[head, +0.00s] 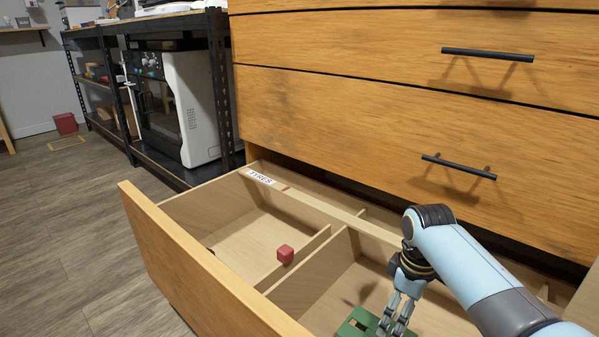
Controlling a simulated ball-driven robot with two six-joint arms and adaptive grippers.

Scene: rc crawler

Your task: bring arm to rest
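My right arm comes in from the right, and its gripper (394,322) points down into the open drawer's right-hand compartment. The fingertips are at a green part (358,323) low in the frame, which is partly cut off by the bottom edge. I cannot tell whether the fingers are closed on it or only beside it. My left gripper is not in view. A small red block (285,254) is at the divider on the right of the left compartment.
The wooden drawer (190,262) is pulled out, with a "TYRES" label (261,177) on its back rail. Closed drawers with black handles (458,167) rise above it. A black shelf rack holds a white machine (185,105). Wooden floor at left is mostly clear; a red box (65,123) stands far back.

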